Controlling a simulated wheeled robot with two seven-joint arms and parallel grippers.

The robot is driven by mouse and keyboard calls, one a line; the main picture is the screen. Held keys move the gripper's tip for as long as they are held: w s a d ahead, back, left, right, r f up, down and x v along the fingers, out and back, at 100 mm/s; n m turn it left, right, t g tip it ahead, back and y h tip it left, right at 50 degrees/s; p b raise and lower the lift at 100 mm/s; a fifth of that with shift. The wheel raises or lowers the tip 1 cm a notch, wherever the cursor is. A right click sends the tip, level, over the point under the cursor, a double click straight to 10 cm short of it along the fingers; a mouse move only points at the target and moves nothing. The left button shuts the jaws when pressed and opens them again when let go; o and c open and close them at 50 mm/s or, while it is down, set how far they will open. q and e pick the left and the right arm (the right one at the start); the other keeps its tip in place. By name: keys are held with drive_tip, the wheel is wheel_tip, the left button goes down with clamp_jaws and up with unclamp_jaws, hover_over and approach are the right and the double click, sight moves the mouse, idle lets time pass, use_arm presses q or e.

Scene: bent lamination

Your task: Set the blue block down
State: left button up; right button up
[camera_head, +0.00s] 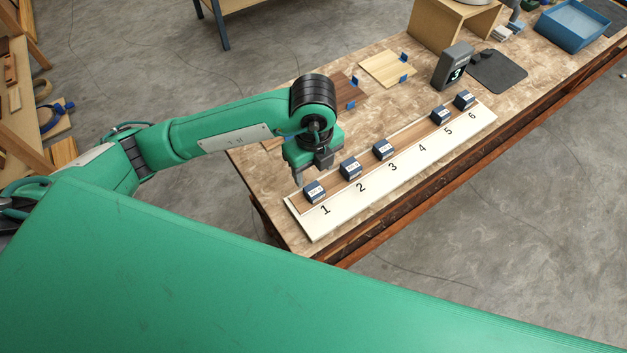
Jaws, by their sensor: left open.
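Several dark blue blocks with pale labels stand on a white numbered board (318,228). One blue block (314,192) is behind number 1, another block (350,168) behind 2, and a third block (383,150) behind 3. A block (440,116) is by number 5 and a block (464,100) by 6. No block stands at 4. My left gripper (311,168) is open and points down, just behind and above the blocks at 1 and 2. I see nothing held in it. My right gripper is not in view.
Wooden plates (388,68) with blue clips lie on the table (420,85) behind the board. A grey display (454,66) showing a digit stands near a dark mat (497,71). A blue bin (572,25) is at the far right.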

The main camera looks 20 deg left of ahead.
use_arm(q)
drive_tip(key=shift+r, duration=2.35)
